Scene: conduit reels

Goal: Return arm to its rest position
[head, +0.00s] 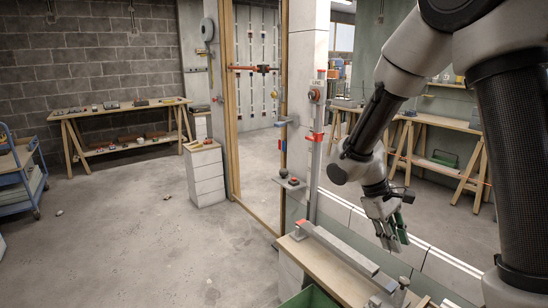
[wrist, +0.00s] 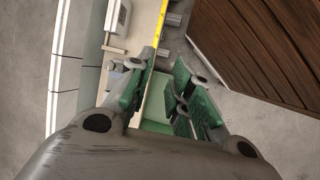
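My arm comes in from the upper right of the head view and bends down. My gripper (head: 394,240) hangs above the floor, just right of a narrow wooden bench (head: 335,272). It points downward and looks clear of the bench. In the wrist view my gripper (wrist: 165,62) shows two fingers with green pads set apart, and nothing is held between them. The bench top and a yellow strip (wrist: 160,25) show beyond the fingers.
The bench carries a grey metal bar (head: 340,249), with a green bin (head: 310,298) at its lower end. A post (head: 314,150) and a wooden frame (head: 233,130) stand behind. A blue cart (head: 22,175) is at far left. The left floor is largely open.

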